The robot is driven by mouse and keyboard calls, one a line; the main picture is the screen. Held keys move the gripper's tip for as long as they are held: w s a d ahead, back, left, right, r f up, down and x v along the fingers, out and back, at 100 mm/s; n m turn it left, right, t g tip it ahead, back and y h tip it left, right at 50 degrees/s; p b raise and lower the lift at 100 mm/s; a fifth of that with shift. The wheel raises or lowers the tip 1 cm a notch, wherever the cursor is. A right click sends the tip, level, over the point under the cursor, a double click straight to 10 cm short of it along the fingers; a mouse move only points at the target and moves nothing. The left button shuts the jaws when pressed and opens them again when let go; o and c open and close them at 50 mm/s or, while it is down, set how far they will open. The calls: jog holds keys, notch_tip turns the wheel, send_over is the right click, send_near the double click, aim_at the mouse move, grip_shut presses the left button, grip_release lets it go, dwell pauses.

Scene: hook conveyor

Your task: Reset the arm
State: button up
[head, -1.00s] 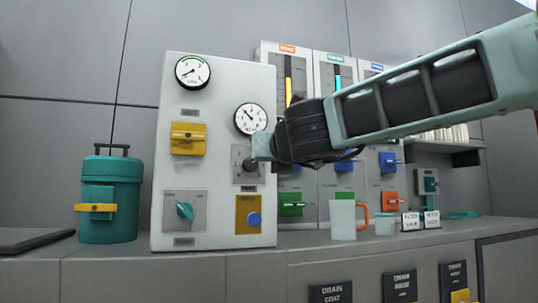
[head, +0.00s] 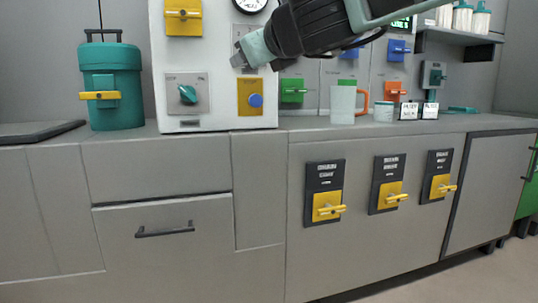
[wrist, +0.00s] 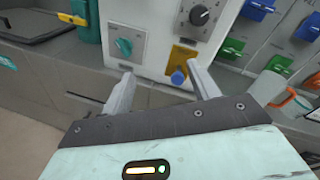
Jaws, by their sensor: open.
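My gripper (head: 240,55) reaches in from the upper right in the head view, in front of the white control panel (head: 215,95). In the wrist view its two fingers (wrist: 160,88) stand apart with nothing between them. The panel carries a teal knob (wrist: 124,46), a black dial (wrist: 199,15) and a yellow plate with a blue button (wrist: 178,76). The right finger overlaps the picture area close to the blue button; whether they touch I cannot tell.
A teal canister (head: 113,88) stands left of the panel. Yellow-handled switches (head: 328,206) project from the cabinet front (head: 262,200). Floor shows at lower right.

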jog(key=s+f+n+g+p, duration=0.1)
jog(key=s+f+n+g, duration=0.3)
jog(key=s+f+n, duration=0.45)
jog(key=s+f+n+g+p, duration=0.1)
jog(key=s+f+n+g, duration=0.45)
jog(key=f+n, duration=0.5)
jog(key=s+d+f+n+g+h+p, duration=0.2)
jog(key=s+d+f+n+g+h, duration=0.45)
jog(key=s+d+f+n, duration=0.95)
notch_tip(320, 180, up, 38)
jog(key=s+m+p, duration=0.1)
jog(key=s+p, duration=0.1)
jog(key=p, duration=3.6)
jog(key=shift+s+d+r+m+t, duration=0.15)
jog(key=shift+s+d+m+t, duration=0.2)
jog(key=shift+s+m+t, duration=0.05)
